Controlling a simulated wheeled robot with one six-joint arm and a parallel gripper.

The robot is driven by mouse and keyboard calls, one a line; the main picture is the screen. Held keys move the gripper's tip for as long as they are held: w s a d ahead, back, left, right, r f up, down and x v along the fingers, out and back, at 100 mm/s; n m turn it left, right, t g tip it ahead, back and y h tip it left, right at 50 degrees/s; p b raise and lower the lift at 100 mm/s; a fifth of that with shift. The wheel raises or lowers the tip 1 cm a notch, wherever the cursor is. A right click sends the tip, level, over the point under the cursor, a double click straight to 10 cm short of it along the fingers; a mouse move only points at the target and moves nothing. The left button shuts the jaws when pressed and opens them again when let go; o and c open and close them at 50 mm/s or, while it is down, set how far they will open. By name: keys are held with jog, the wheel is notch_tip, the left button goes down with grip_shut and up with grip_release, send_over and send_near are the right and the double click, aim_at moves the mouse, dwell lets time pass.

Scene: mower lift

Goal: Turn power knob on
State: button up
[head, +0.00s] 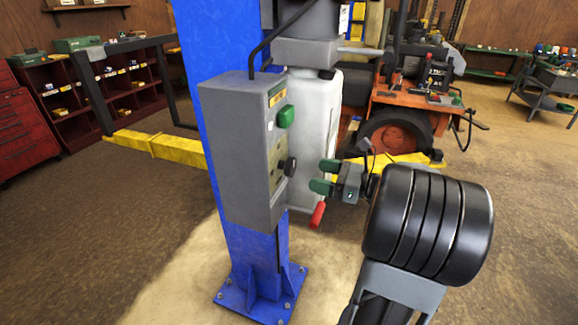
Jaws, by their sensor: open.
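The power knob (290,166) is a small black dial on the right-facing side of a grey control box (240,150). The box is fixed to a blue lift post (262,262). A green button (286,116) sits above the knob on the same face. My gripper (325,176) has green-tipped fingers and is open and empty. It is just right of the knob and slightly lower, with a small gap between fingertips and knob. Whether the fingers line up with the knob in depth, and how the knob is turned, I cannot tell.
A red-handled lever (317,214) hangs just below my gripper. A white cylinder (318,130) stands behind the knob. An orange mower (400,115) is behind at right. Yellow lift arms (165,147) stretch out low. Open brown floor lies at left and right.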

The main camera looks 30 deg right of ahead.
aim_at(294, 169)
jog(key=p+x, duration=0.1)
jog(key=x, duration=0.8)
jog(key=c, duration=0.9)
jog(key=shift+f, duration=0.1)
